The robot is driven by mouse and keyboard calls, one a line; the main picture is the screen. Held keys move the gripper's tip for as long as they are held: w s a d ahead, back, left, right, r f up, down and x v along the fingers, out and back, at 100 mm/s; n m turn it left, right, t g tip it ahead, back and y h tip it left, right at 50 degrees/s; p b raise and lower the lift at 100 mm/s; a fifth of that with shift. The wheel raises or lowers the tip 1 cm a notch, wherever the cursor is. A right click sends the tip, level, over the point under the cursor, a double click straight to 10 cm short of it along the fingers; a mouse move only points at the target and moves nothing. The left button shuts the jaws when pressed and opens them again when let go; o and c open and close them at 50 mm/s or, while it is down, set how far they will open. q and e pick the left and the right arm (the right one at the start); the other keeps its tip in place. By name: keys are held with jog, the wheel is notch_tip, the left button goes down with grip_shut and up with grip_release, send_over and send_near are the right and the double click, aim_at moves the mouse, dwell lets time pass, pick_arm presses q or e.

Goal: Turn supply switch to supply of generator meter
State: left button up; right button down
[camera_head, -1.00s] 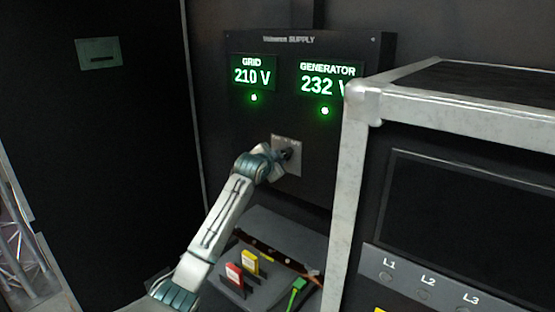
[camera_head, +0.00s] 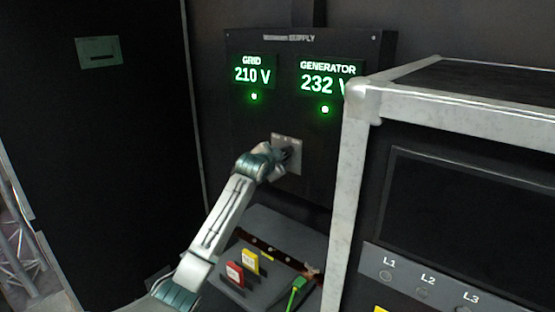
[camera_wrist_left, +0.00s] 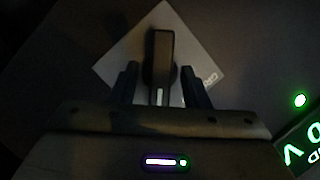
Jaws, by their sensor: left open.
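The supply panel (camera_head: 246,150) is a dark board on the wall. The switch plate (camera_head: 294,158) is a light square low on the panel. In the left wrist view the dark switch handle (camera_wrist_left: 162,58) stands over the plate (camera_wrist_left: 124,62), between the two fingers of my left gripper (camera_wrist_left: 165,85). The fingers are open, with a gap on either side of the handle. In the head view my left gripper (camera_head: 284,155) is at the plate, mostly hidden by its wrist.
A metal-framed cabinet (camera_head: 352,180) with buttons L1, L2 and L3 stands at the right, close beside the panel. Below my arm a grey box (camera_head: 270,228) carries a red plug (camera_head: 235,273), a yellow plug (camera_head: 250,261) and a green connector (camera_head: 296,288).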

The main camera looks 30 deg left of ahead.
pick_arm(q)
jog(key=shift+s, duration=0.1)
jog(key=b+v, duration=0.3)
jog(key=v, duration=0.7)
jog(key=shift+s+b, duration=0.3)
jog(key=shift+b, duration=0.05)
jog(key=shift+d, duration=0.1)
